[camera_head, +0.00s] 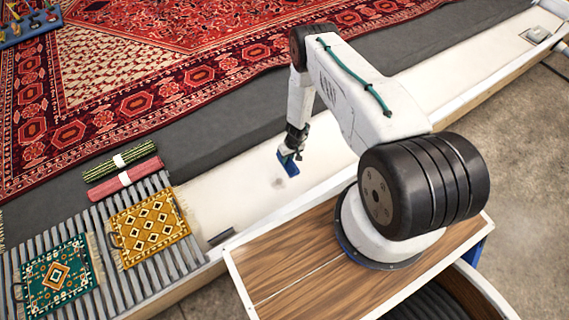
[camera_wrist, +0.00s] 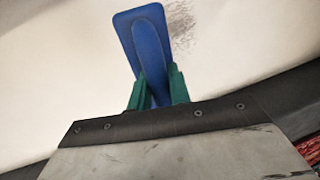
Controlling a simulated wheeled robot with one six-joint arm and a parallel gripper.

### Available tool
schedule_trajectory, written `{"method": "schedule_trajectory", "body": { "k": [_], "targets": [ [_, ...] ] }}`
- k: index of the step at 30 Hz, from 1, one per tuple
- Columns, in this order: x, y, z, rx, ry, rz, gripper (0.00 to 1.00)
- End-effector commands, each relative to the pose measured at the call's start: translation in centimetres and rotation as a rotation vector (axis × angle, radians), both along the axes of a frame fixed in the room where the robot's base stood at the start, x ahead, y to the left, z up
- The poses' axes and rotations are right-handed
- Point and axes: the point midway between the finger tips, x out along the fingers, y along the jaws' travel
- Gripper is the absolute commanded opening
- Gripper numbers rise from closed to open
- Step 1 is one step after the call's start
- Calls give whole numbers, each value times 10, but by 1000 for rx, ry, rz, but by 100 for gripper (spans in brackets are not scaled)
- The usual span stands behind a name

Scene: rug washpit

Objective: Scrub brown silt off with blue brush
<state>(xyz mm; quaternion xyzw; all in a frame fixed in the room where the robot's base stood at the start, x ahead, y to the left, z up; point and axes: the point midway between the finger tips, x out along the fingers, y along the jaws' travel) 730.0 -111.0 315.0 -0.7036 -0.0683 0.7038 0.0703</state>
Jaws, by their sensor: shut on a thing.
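My gripper (camera_head: 295,140) is shut on the blue brush (camera_head: 288,161) and holds it low over the pale trough floor (camera_head: 235,187). In the wrist view the blue brush (camera_wrist: 150,42) sits between the green fingers of my gripper (camera_wrist: 157,87), its handle in the grip. A faint grey-brown silt patch (camera_head: 279,183) lies on the trough floor just below the brush. The silt (camera_wrist: 182,25) also shows beside the brush's right edge in the wrist view. I cannot tell whether the brush touches the floor, and its underside is hidden.
A large red patterned rug (camera_head: 150,70) lies on dark grey ground behind the trough. Rolled green (camera_head: 120,160) and red (camera_head: 124,178) rugs lie near a slatted rack (camera_head: 190,245) with yellow (camera_head: 150,226) and teal (camera_head: 57,275) small rugs.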

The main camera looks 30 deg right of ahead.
Motion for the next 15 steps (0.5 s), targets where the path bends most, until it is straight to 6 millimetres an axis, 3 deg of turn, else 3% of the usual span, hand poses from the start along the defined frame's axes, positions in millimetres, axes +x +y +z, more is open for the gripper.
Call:
{"method": "schedule_trajectory", "body": {
  "k": [6,15],
  "targets": [
    [0,-2,13,0,0,-4,0],
    [0,-2,15,0,0,-4,0]
  ]
}}
